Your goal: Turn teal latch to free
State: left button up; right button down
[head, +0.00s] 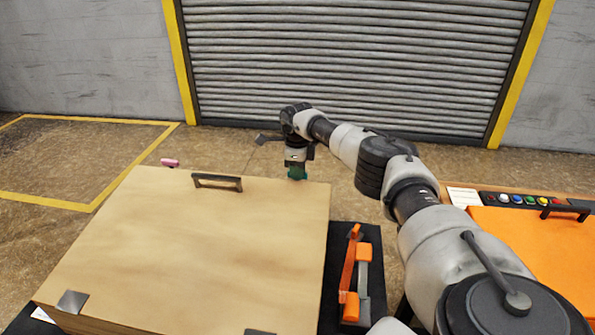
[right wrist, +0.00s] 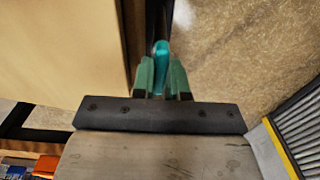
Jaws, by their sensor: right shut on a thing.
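The teal latch (right wrist: 160,52) shows in the right wrist view as a rounded upright piece beside the edge of the tan lid (head: 200,245). My right gripper (right wrist: 163,70) has green fingers on both sides of the latch and is shut on it. In the head view my right gripper (head: 297,174) points down at the lid's far right corner, and its fingers and wrist hide the latch there. My left gripper is in neither view.
The lid carries a black handle (head: 217,181); a pink piece (head: 170,162) sits beyond its far edge. An orange and grey tool (head: 356,275) lies right of it. Further right are an orange panel (head: 540,245) and several coloured buttons (head: 516,199). Floor behind is clear.

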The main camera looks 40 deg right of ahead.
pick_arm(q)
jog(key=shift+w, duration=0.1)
pick_arm(e)
jog(key=shift+r+n, duration=0.15)
jog(key=shift+n, duration=0.15)
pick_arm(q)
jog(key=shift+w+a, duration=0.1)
pick_arm(e)
jog(key=c, duration=1.1)
grip_release()
jog(key=shift+c, duration=0.2)
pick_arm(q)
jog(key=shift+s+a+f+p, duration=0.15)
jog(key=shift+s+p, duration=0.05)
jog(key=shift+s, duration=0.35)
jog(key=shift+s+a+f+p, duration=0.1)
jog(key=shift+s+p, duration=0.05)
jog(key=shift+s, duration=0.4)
pick_arm(e)
notch_tip(320, 180, up, 11)
jog(key=shift+f, duration=0.2)
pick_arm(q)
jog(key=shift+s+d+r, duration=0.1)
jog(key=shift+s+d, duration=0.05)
